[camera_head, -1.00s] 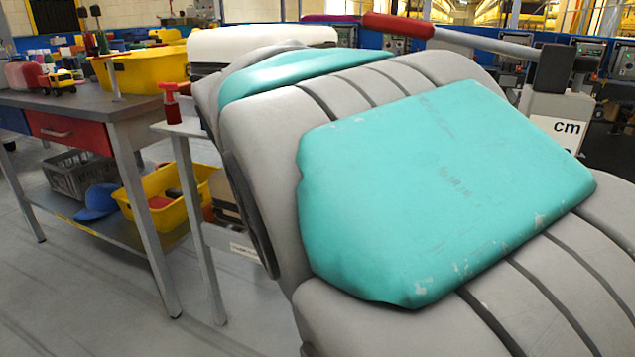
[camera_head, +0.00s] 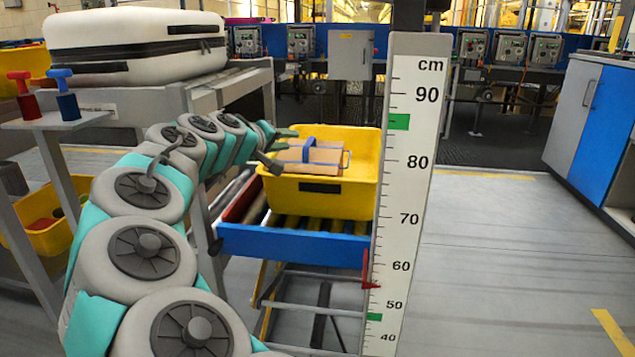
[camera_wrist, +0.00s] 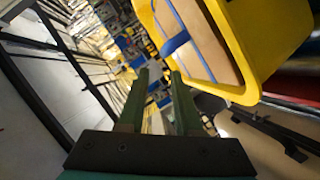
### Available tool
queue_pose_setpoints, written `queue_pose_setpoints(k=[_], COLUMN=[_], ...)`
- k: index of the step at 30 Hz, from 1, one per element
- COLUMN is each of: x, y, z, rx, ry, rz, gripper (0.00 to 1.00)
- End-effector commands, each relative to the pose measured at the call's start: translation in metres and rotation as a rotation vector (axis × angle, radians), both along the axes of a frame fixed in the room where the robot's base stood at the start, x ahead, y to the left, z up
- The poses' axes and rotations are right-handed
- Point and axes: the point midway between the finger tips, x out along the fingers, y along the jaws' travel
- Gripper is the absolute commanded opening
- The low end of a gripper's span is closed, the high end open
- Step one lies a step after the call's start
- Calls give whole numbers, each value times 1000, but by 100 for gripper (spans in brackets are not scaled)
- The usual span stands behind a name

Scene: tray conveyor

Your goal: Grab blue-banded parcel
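The blue-banded parcel (camera_head: 312,170) is a brown box with a blue strap, lying inside a yellow tote (camera_head: 345,205). The tote's front wall hides its lower part. In the wrist view the parcel (camera_wrist: 203,45) and its blue band show at upper right, inside the yellow tote (camera_wrist: 240,95). My gripper (camera_head: 283,148) is at the tote's left side in the head view, close to its rim. In the wrist view my gripper (camera_wrist: 159,75) has two green fingers apart with nothing between them. The parcel is to the right of the fingers there, outside their gap.
The tote sits on a roller conveyor with a blue front edge (camera_head: 290,245). A tall cm scale post (camera_head: 405,200) stands just right of it. A white suitcase (camera_head: 135,45) lies on a grey stand at left. Open floor is on the right.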

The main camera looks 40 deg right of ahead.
Motion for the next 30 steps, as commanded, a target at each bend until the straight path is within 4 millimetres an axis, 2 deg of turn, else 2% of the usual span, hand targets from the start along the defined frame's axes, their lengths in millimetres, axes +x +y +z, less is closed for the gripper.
queue_pose_setpoints(k=[1,6,20,30], x=[5,17,32,48], y=[-10,-25,-56,-90], z=[-9,-21,-29,-39], rx=[-26,-72,-82,-79], ry=[5,16,18,19], rz=[-2,4,7,6], gripper=[34,34,34,34])
